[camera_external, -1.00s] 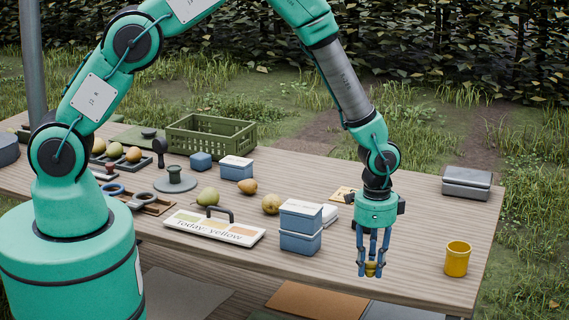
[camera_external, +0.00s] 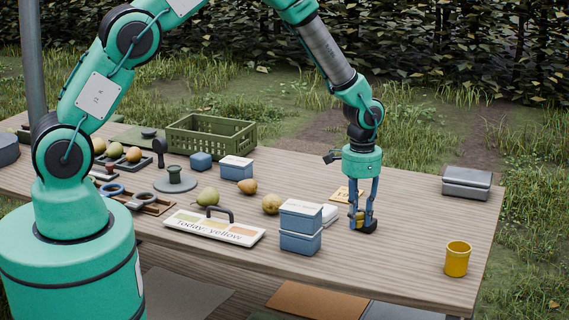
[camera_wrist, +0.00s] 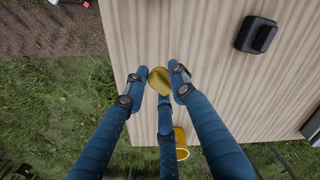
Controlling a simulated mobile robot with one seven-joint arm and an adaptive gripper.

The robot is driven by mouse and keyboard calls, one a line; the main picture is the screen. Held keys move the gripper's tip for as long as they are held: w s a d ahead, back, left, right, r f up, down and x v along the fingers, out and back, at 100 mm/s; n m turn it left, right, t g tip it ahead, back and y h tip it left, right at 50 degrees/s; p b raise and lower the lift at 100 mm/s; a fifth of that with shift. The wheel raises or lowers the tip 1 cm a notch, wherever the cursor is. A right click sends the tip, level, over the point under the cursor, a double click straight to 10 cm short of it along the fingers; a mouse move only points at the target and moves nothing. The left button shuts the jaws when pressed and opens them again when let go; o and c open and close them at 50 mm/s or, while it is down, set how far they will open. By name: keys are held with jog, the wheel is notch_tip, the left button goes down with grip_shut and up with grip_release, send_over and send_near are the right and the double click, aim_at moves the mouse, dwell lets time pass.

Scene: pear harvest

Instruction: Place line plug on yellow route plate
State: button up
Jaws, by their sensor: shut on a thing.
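My gripper (camera_external: 362,222) is shut on a small, rounded golden-yellow piece, which looks like the line plug (camera_wrist: 159,80). In the wrist view it sits between the blue fingertips, above the wooden table. In the external view the fingers partly hide it. A yellowish card with dark lettering, seemingly the yellow route plate (camera_external: 340,195), lies on the table just left of and behind the fingers; my gripper partly hides it. A white board (camera_external: 188,224) reading "Today: yellow" lies farther left.
A black block (camera_wrist: 256,35) is on the table near my gripper. Stacked blue boxes (camera_external: 300,243) stand to the left. A yellow cup (camera_external: 457,259) and a grey metal box (camera_external: 466,184) are to the right. Pears and a green crate (camera_external: 211,136) are farther left.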

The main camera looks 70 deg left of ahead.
jog(key=a+n, duration=0.4)
jog(key=a, duration=1.1)
jog(key=shift+w+a+n, duration=0.2)
jog(key=shift+a+n, duration=0.1)
jog(key=s+a+n, duration=0.1)
jog(key=a, duration=0.4)
jog(key=s+a+n, duration=0.1)
jog(key=a+n, duration=0.1)
jog(key=a, duration=0.3)
jog(key=s+a+n+b, duration=0.1)
jog(key=a+n, duration=0.1)
jog(key=a, duration=0.4)
jog(key=shift+s, duration=0.15)
notch_tip(320, 180, down, 3)
jog(key=shift+f, duration=1)
send_over(335, 196)
jog(key=shift+d+f+b, duration=0.2)
jog(key=shift+f+b, duration=0.1)
jog(key=shift+f, duration=0.45)
jog(key=shift+f, duration=0.1)
jog(key=shift+f, duration=1.6)
